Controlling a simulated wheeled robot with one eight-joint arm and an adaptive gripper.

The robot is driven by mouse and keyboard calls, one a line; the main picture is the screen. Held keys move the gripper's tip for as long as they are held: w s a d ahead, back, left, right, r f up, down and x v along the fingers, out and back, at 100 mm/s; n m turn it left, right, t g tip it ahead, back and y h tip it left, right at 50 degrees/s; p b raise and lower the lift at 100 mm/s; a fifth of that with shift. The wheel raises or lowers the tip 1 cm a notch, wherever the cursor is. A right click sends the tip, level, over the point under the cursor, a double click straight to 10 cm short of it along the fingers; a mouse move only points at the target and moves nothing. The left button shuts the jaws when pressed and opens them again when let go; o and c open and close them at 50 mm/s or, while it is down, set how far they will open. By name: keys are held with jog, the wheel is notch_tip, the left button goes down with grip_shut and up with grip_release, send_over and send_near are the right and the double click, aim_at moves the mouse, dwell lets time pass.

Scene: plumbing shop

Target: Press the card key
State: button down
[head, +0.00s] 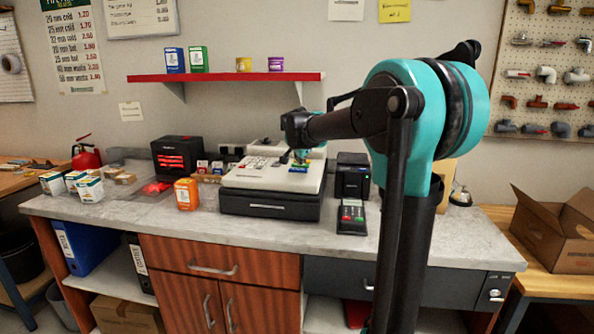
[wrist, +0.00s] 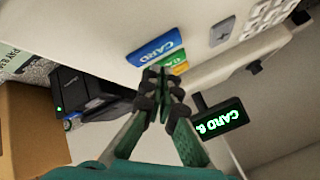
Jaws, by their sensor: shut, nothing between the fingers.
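The card key is a blue key (wrist: 156,46) marked CARD on the pale top of the cash register (head: 268,207). In the wrist view it lies just beyond my fingertips. My gripper (wrist: 157,78) is shut and empty, its fingertips close together near the key's lower edge. I cannot tell whether they touch it. In the head view my gripper (head: 285,158) points down over the register's key area, and the arm partly hides the keys.
A card terminal (head: 352,217) and a black printer (head: 352,175) stand right of the register. An orange container (head: 187,194) stands to its left. A red shelf (head: 225,77) hangs above.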

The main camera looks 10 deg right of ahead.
aim_at(300, 171)
jog(key=shift+r, duration=2.4)
jog(key=shift+s, duration=0.1)
